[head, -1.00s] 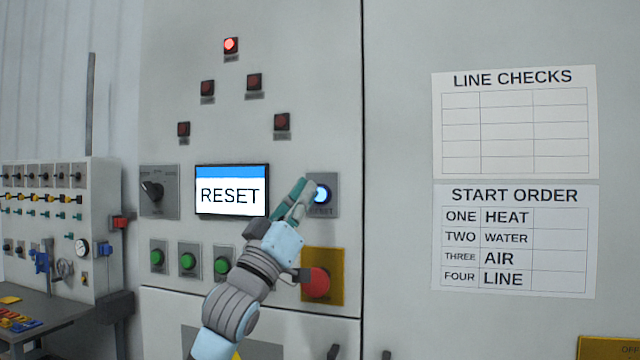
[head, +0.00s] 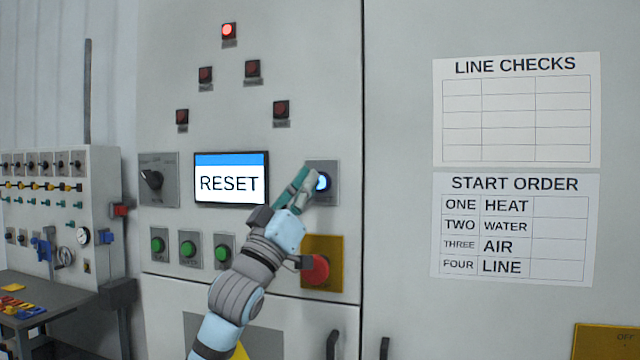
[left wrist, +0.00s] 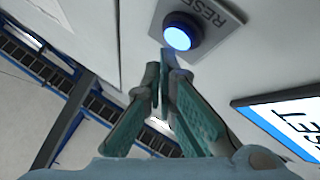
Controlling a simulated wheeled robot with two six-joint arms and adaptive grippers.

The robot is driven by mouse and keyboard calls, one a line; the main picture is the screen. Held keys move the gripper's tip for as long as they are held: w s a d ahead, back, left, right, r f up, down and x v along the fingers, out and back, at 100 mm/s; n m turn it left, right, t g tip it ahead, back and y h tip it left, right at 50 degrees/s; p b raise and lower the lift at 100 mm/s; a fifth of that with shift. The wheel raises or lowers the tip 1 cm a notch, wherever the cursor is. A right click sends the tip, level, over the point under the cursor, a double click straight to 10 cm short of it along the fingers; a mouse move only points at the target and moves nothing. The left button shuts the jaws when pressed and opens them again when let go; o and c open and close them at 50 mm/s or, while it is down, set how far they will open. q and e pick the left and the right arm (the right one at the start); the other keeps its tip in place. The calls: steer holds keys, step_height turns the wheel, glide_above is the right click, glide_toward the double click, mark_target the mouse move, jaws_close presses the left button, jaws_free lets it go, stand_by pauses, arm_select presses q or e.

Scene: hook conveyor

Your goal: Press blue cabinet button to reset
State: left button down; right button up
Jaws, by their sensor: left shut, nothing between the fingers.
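The blue cabinet button (head: 322,182) is lit and sits on a grey plate on the cabinet front, right of the screen. It also shows in the left wrist view (left wrist: 178,36), on a plate marked RESET. My left gripper (head: 306,178) is shut and empty, its fingertips just beside the button in the head view. In the left wrist view the fingertips (left wrist: 164,62) are just below the button; I cannot tell whether they touch it. The screen (head: 231,180) reads RESET. My right gripper is not in view.
A red mushroom button (head: 315,269) on a yellow plate is just below my left gripper. Green buttons (head: 188,248) and a black rotary switch (head: 153,180) are to the left. One red lamp (head: 228,31) is lit above several dark ones. A side panel stands at far left.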

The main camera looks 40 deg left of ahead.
arm_select(q)
steer(key=shift+w, duration=0.1)
stand_by(0.5)
steer(key=shift+w+a+p, duration=0.15)
steer(key=shift+w+p, duration=0.15)
steer(key=shift+p, duration=0.05)
steer(key=shift+w+a+r+p, duration=0.1)
steer(key=shift+w+a+p, duration=0.05)
steer(key=shift+w+p, duration=0.3)
stand_by(0.5)
steer(key=shift+s, duration=0.1)
steer(key=shift+s+d+b, duration=0.3)
steer(key=shift+s+b, duration=0.35)
steer(key=shift+b, duration=0.25)
steer(key=shift+s, duration=0.1)
